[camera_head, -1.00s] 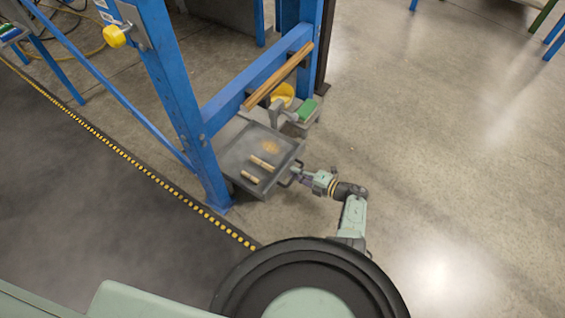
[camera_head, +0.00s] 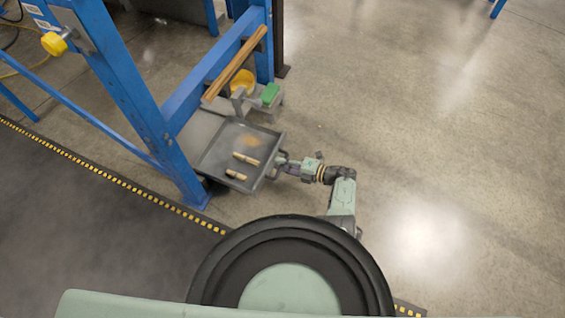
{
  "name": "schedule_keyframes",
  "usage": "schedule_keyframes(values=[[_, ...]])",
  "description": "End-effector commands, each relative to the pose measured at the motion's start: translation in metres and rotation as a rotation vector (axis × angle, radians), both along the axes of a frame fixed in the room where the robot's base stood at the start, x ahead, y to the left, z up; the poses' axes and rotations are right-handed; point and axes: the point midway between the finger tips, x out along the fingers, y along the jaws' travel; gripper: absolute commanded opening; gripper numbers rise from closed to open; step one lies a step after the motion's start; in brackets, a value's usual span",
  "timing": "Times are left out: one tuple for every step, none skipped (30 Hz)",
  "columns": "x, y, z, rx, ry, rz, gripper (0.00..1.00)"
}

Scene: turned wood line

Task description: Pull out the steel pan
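The steel pan (camera_head: 218,155) is a shallow grey tray sitting low at the blue frame, part way out past its post. Two short pale wood pieces (camera_head: 246,159) and a patch of tan dust lie in it. A handle (camera_head: 275,171) is on its right side. My gripper (camera_head: 279,165) is at this handle, reaching from the right, and appears shut on it. The fingers are small and partly hidden against the handle.
The blue frame post (camera_head: 150,120) stands close left of the pan. A grey ledge behind holds a yellow bowl (camera_head: 243,79) and a green block (camera_head: 270,95). A wooden rail (camera_head: 236,65) runs above. The floor at right is clear.

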Motion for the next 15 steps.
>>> schedule_keyframes(values=[[0.0000, 0.0001, 0.0000, 0.000, 0.000, 0.000, 0.22], [0.0001, 0.0001, 0.0000, 0.000, 0.000, 0.000, 0.24], [0.0001, 0.0001, 0.0000, 0.000, 0.000, -0.001, 0.26], [0.0002, 0.0000, 0.0000, 0.000, 0.000, -0.001, 0.28], [0.0002, -0.0001, 0.0000, 0.000, 0.000, -0.001, 0.30], [0.0003, -0.0001, 0.0000, 0.000, 0.000, -0.001, 0.31], [0.0003, -0.0001, 0.0000, 0.000, 0.000, -0.001, 0.31], [0.0004, -0.0001, 0.0000, 0.000, 0.000, -0.001, 0.31], [0.0004, -0.0001, 0.0001, 0.000, 0.000, -0.001, 0.31], [0.0004, -0.0001, 0.0001, 0.000, 0.000, -0.001, 0.31], [0.0004, -0.0001, 0.0001, 0.000, 0.000, -0.001, 0.31], [0.0004, -0.0001, 0.0001, 0.000, 0.000, -0.002, 0.31], [0.0004, -0.0002, 0.0001, 0.000, 0.000, -0.002, 0.31], [0.0004, -0.0007, 0.0002, 0.000, 0.000, -0.002, 0.31], [0.0000, -0.0020, 0.0004, 0.000, -0.001, -0.003, 0.31]])
